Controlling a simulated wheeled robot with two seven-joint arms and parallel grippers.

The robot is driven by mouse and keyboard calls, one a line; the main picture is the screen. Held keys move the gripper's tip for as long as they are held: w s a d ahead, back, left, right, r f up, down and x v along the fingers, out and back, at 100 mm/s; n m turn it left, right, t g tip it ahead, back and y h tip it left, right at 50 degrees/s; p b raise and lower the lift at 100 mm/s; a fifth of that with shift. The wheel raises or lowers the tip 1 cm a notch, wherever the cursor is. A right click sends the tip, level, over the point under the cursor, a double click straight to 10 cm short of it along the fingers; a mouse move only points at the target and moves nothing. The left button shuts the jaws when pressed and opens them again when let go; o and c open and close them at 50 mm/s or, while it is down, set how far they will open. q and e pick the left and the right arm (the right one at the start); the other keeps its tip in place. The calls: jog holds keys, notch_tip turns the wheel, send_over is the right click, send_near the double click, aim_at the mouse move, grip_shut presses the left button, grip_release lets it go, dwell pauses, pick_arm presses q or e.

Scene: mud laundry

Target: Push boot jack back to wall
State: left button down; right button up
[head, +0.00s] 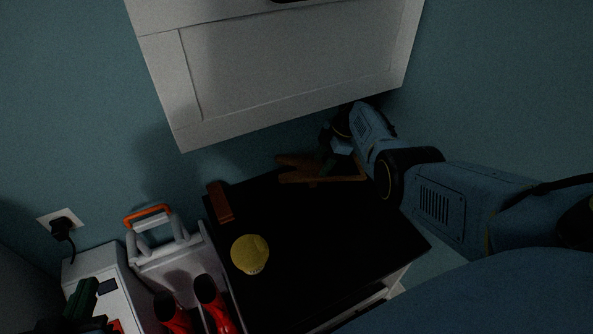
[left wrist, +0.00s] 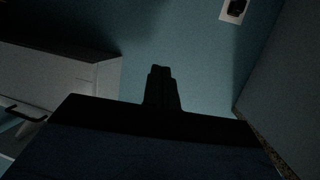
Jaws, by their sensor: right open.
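The boot jack (head: 310,178) is a flat brown wooden piece with a forked left end. It lies at the back edge of the black bench top, close to the blue wall. My right gripper (head: 328,152) is open at the boot jack, over its right part. It hides some of the wood, and I cannot tell whether they touch. My left gripper (head: 84,298) is far off at the lower left, above a white box. In the left wrist view it shows as a dark block (left wrist: 162,88), and its jaw opening cannot be made out.
The black bench top (head: 320,245) holds a yellow round brush (head: 250,254) and a reddish-brown block (head: 220,202). Red boots (head: 212,303) and a grey carrier with an orange handle (head: 148,214) stand to the left. A white cabinet (head: 290,75) hangs above the bench.

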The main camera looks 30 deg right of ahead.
jog(key=b, duration=0.2)
send_near(284, 177)
jog(key=x, duration=0.5)
jog(key=shift+w+r, duration=0.1)
jog(key=shift+b+x, duration=0.75)
jog(key=shift+x, duration=0.4)
pick_arm(q)
notch_tip(284, 177, up, 14)
jog(key=s+d+t+h+b, duration=0.1)
jog(key=s+t+h, duration=0.2)
jog(key=t, duration=0.8)
jog(key=shift+d+f+h+b, duration=0.15)
jog(key=shift+f+h+b, duration=0.1)
jog(key=shift+h+b, duration=0.15)
pick_arm(e)
jog(key=shift+x, duration=1.25)
grip_shut()
